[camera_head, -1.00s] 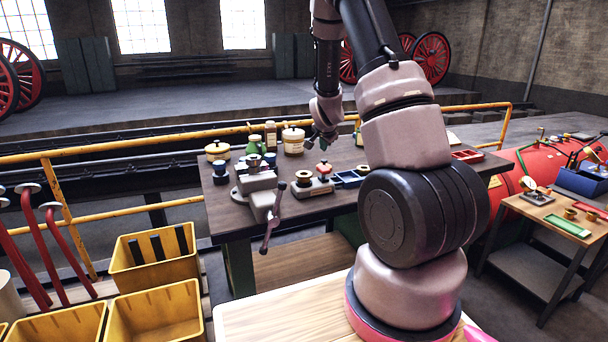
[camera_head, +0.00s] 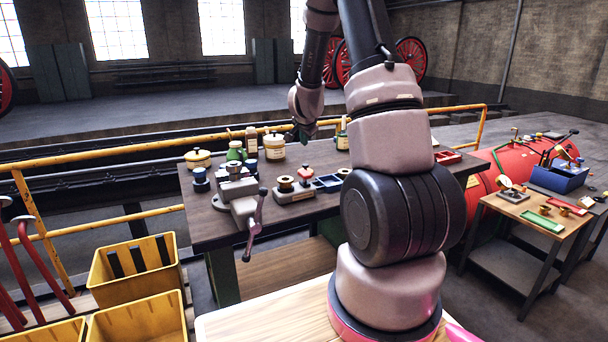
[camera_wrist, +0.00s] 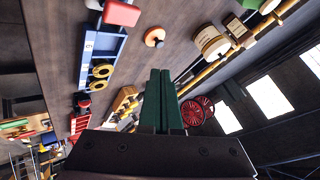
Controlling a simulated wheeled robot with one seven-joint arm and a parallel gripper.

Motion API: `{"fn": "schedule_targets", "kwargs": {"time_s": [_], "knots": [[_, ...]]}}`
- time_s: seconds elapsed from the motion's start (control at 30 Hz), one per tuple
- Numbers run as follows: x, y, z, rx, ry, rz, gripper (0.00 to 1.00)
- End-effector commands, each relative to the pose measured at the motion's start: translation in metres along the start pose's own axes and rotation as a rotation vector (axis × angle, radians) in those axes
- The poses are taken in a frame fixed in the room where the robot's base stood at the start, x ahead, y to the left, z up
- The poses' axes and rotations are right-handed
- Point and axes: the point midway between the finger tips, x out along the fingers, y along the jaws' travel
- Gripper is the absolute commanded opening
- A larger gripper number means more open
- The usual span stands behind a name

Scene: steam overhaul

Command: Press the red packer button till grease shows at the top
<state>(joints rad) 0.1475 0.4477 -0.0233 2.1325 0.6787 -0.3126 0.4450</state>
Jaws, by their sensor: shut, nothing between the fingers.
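The packer is a low grey block (camera_head: 294,194) on the dark workbench (camera_head: 240,222), with a red button (camera_head: 305,169) on its right end and a brass cup (camera_head: 285,182) on its left. In the wrist view, a red block (camera_wrist: 122,12) that looks like the button shows at the top left edge. My gripper (camera_head: 303,139) hangs above and behind the button, apart from it. Its green fingers (camera_wrist: 163,75) are together with nothing between them in the wrist view. I cannot make out any grease at the cup's top.
A vise (camera_head: 238,190) stands left of the packer. A blue tray (camera_head: 327,183) sits just to its right. A green bottle (camera_head: 236,151) and a cream pot (camera_head: 274,146) stand behind. A red tray (camera_head: 447,157) lies at the bench's right end.

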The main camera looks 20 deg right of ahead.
Motion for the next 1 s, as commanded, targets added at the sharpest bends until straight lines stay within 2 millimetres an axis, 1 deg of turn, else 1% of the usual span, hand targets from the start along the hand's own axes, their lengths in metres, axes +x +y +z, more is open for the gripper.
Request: {"fn": "schedule_targets", "kwargs": {"time_s": [0.37,0.57,0.8,1.0], "knots": [[0.003,0.002,0.002,-0.001,0.0,0.001,0.0],[0.018,0.014,0.013,-0.002,-0.002,0.004,0.0],[0.042,0.032,0.031,-0.001,-0.002,0.003,0.0],[0.056,0.041,0.041,-0.001,-0.001,0.002,0.0]]}}
